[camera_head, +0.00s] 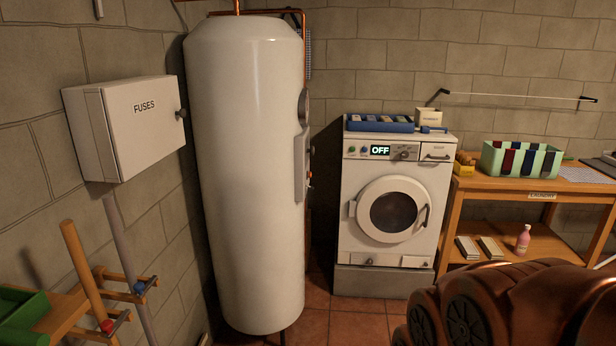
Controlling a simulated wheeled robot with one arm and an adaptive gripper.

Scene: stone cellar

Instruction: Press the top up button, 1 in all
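A tall white tank (245,180) stands left of centre, against the wall. A control panel (301,165) on its right side is seen nearly edge-on, with a round part (304,106) above it and a small reddish part (309,176) beside it. No button marked top up can be read. Copper-coloured links of my arm show at lower right; my gripper is not in view.
A grey-white fuse box (140,125) hangs on the left wall. Wooden handles (85,270) and a green tray (22,315) are at lower left. A laundry table (555,200) stands at right. Tiled floor (345,318) is clear before the washing machine.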

